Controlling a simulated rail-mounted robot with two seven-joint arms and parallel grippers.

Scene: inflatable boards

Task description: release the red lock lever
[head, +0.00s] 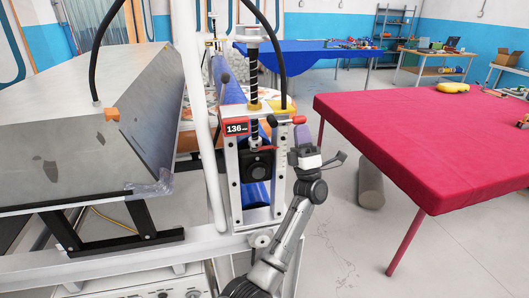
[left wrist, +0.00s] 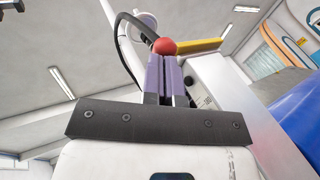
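The red lock lever (head: 298,120) is at the upper right of the measuring frame with the "136" display. Its round red knob (left wrist: 165,46) also shows in the left wrist view, just past my fingertips. My left gripper (head: 303,141) is just below the lever, pointing up toward it. In the left wrist view its two narrow grey-purple fingers (left wrist: 166,72) are close together with a thin dark gap. The knob lines up with the tips; I cannot tell whether they touch it. Nothing shows between the fingers. My right gripper is not in view.
The upright frame (head: 231,190) holds a black clamp block (head: 257,163) and a threaded spindle. A red-covered table (head: 430,130) stands to the right. A grey slanted housing (head: 80,155) is on the left. Open floor (head: 345,245) lies between frame and table.

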